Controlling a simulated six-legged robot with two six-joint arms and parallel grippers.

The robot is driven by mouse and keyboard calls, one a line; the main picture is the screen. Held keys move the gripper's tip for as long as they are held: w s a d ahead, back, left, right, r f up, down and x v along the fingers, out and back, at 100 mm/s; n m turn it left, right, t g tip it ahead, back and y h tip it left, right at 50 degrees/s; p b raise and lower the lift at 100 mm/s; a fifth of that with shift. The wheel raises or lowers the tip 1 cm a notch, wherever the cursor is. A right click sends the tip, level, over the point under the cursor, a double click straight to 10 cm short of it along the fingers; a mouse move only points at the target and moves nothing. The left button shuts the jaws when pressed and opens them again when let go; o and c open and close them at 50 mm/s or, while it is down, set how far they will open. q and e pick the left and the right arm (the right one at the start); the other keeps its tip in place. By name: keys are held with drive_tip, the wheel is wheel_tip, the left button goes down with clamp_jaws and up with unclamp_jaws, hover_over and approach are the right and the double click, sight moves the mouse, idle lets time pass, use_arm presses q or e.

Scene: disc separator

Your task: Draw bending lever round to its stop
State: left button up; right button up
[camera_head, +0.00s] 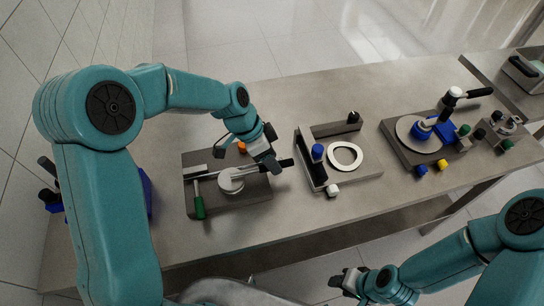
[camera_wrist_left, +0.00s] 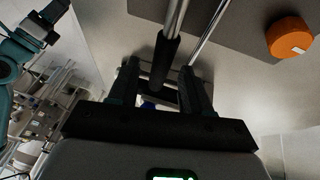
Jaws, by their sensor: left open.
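The bending fixture is a dark plate (camera_head: 215,204) on the table, with a pale round disc (camera_head: 230,184) in its middle. The bending lever's metal rod runs over the disc to a black grip (camera_head: 286,163) at the right; the grip also shows in the wrist view (camera_wrist_left: 164,62). My left gripper (camera_head: 274,165) is open at the grip. In the wrist view its two fingers (camera_wrist_left: 160,92) stand on either side of the grip, apart from it as far as I can see. My right gripper (camera_head: 344,281) is low in the head view, away from the fixture; its jaw gap is unclear.
A green handle (camera_head: 199,208) hangs at the plate's front left. An orange knob (camera_head: 241,147) sits behind the disc and shows in the wrist view (camera_wrist_left: 290,37). A frame with a white ring (camera_head: 346,157) stands to the right; another lever fixture (camera_head: 410,151) stands beyond.

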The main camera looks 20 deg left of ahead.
use_arm(q)
drive_tip(key=shift+w+d+f, duration=0.1)
drive_tip(key=shift+f, duration=0.3)
clamp_jaws()
drive_tip(key=shift+d, duration=0.1)
